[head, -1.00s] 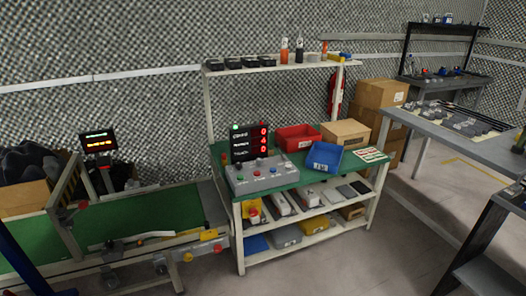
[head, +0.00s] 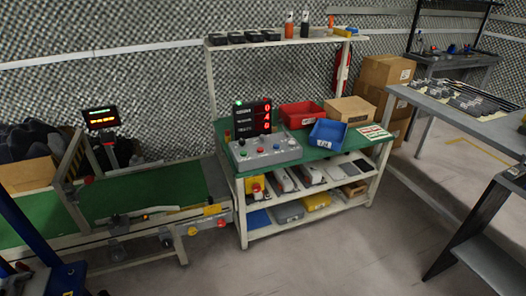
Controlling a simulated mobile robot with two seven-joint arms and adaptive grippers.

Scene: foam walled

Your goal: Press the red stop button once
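A grey control box (head: 265,151) with several small coloured buttons and knobs sits on the green-topped workbench, in front of a black counter display (head: 252,118) with red digits. A small red button (head: 261,151) shows on its face, but it is too small to read a label. Another red button (head: 221,223) shows at the conveyor's right front end. A yellow box with a red top (head: 256,187) sits on the shelf below the bench top. I cannot tell which is the stop button. Neither of my grippers is clearly in view.
The green conveyor (head: 150,196) stands left of the workbench (head: 318,154). Red (head: 301,115) and blue (head: 327,133) bins stand on the bench. A grey table (head: 425,101) and a dark stand (head: 480,240) are at right. The floor (head: 330,255) before the bench is clear.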

